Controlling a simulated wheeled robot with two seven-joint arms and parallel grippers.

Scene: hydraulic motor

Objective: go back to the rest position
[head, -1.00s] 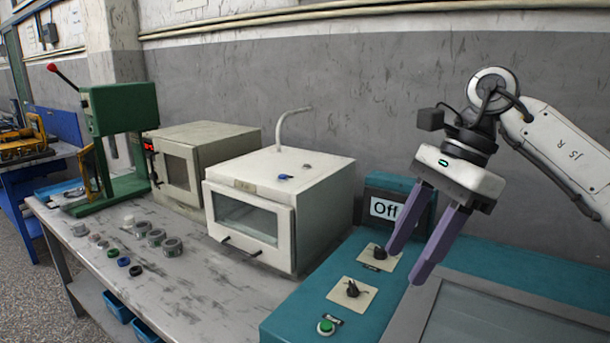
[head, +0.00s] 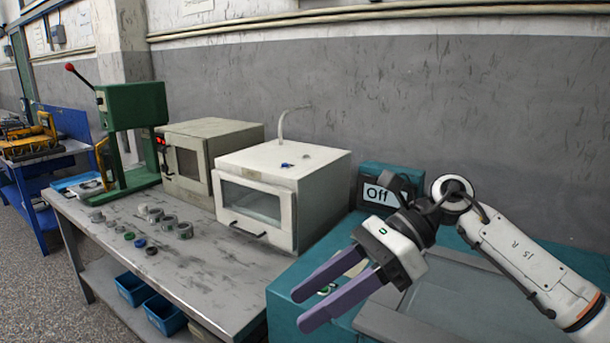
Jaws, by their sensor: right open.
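My right gripper (head: 306,304) is open and empty, with its two purple fingers apart and pointing to the lower left. It is in front of the teal machine (head: 283,291), over its left end, and hides most of the knobs there. Whether it touches the machine cannot be told, but nothing is between the fingers. A display on the machine reads "Off" (head: 377,194). My left gripper is not in the head view.
A grey workbench (head: 200,285) carries a white oven (head: 318,205), a beige oven (head: 231,137), a green press (head: 135,108) and several small metal and coloured rings (head: 169,222). Blue bins (head: 132,288) sit below. A blue bench (head: 72,121) stands at far left.

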